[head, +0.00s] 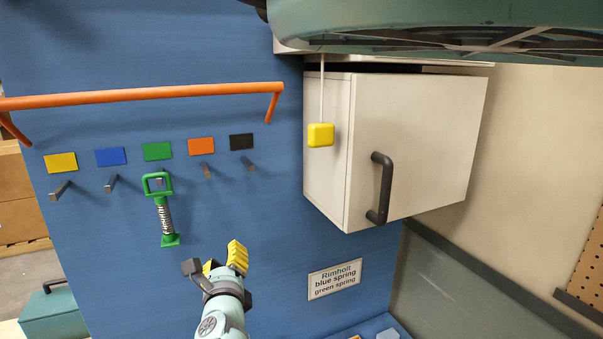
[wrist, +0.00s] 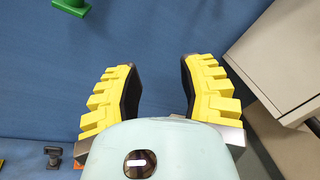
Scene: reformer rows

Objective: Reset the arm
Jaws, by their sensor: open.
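My gripper (head: 224,262) is in front of the blue panel, low in the head view. Its yellow ridged fingers are apart with nothing between them, as the wrist view (wrist: 160,95) also shows. The green spring (head: 164,212) hangs on a peg under the green tag, up and to the left of my gripper and apart from it. A bit of green shows at the top left of the wrist view (wrist: 85,15).
An orange rail (head: 140,95) juts out above several coloured tags and pegs. A pale cabinet (head: 425,140) with a dark handle (head: 383,190) stands at right; a yellow pull block (head: 320,135) hangs before it. A label (head: 334,279) reads "Rimholt blue spring green spring".

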